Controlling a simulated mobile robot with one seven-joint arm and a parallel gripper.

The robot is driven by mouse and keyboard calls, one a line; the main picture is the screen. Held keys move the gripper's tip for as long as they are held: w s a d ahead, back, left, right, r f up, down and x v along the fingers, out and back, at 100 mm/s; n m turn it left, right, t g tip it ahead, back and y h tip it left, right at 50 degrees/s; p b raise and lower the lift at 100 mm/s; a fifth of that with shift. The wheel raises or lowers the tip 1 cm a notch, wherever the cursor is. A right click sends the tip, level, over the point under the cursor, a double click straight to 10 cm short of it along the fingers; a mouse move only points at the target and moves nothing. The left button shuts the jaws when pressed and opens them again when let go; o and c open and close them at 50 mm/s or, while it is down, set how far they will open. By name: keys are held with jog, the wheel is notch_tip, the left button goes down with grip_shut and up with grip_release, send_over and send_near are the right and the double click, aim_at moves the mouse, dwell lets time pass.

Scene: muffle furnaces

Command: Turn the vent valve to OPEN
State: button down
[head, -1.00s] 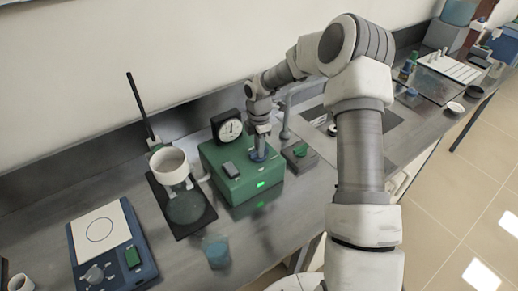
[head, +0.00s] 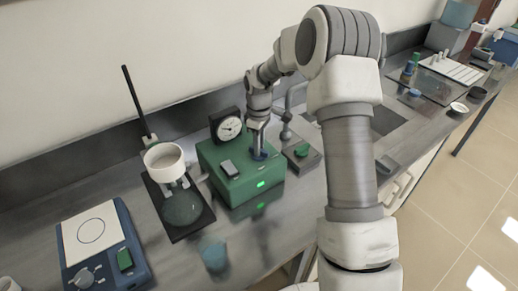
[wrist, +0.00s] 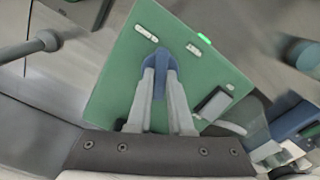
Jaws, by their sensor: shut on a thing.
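A green box (head: 230,180) with a blue knob on its top stands on the bench in the head view. The blue knob (wrist: 160,62) is clear in the wrist view, near the middle of the box's top face. My gripper (wrist: 160,74) is shut on this knob, one finger on each side. In the head view my gripper (head: 259,152) points down onto the box and mostly hides the knob. Two small white labels (wrist: 146,33) lie near the knob on the green face; their words are too small to read. A green light (head: 261,184) glows on the box front.
A blue beaker (head: 215,256) stands in front.

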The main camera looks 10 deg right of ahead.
jog(key=m+b, duration=0.1)
jog(key=m, duration=0.4)
jog(key=shift+m+b, duration=0.3)
dwell(0.4)
jog(key=c, duration=0.8)
grip_release()
jog(key=shift+r, duration=0.15)
notch_tip(320, 180, up, 17)
jog(key=shift+r, duration=0.1)
